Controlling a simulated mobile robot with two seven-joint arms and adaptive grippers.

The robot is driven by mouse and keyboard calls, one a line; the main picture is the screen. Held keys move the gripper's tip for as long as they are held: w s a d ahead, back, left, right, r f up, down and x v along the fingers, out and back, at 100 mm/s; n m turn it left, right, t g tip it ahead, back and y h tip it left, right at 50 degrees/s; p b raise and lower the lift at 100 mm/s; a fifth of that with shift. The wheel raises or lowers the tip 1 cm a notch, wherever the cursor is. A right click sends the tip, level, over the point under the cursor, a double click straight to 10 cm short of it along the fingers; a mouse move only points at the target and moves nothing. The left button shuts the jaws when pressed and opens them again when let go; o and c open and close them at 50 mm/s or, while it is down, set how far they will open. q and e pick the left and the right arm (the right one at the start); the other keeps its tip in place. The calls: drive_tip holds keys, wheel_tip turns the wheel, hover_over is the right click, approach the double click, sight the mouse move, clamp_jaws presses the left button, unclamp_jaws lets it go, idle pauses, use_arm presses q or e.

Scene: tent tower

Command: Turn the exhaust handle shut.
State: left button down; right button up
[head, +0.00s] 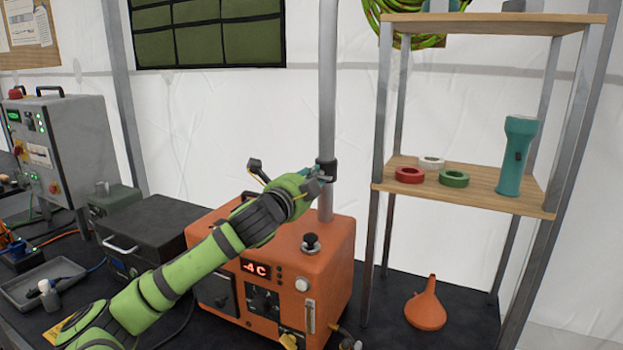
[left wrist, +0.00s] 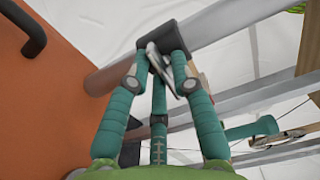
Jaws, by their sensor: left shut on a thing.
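An orange heater (head: 325,255) with a red "-4 C" display has a grey exhaust pipe (head: 327,80) rising from its top. A black collar (head: 326,164) sits around the pipe, at the height of my left gripper (head: 318,174). In the left wrist view, the teal fingers of my left gripper (left wrist: 165,72) close in on a silver-grey exhaust handle (left wrist: 157,61) by the black collar. The gripper is shut on this handle, and the fingers hide part of it. The handle's exact angle is hard to tell. My right gripper is not in view.
A shelf rack (head: 465,180) stands right of the pipe, holding a teal flashlight (head: 516,155) and tape rolls. An orange funnel (head: 425,308) stands on the dark table below. A dark case (head: 150,235) and a grey control box (head: 75,145) are at left.

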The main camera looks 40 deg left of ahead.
use_arm(q)
drive_tip(key=shift+n, duration=0.5)
drive_tip(key=c, duration=1.2)
unclamp_jaws()
drive_tip(key=shift+c, duration=0.2)
drive_tip(key=shift+s, duration=0.1)
drive_tip(key=v, duration=1.2)
drive_tip(key=shift+r, duration=0.15)
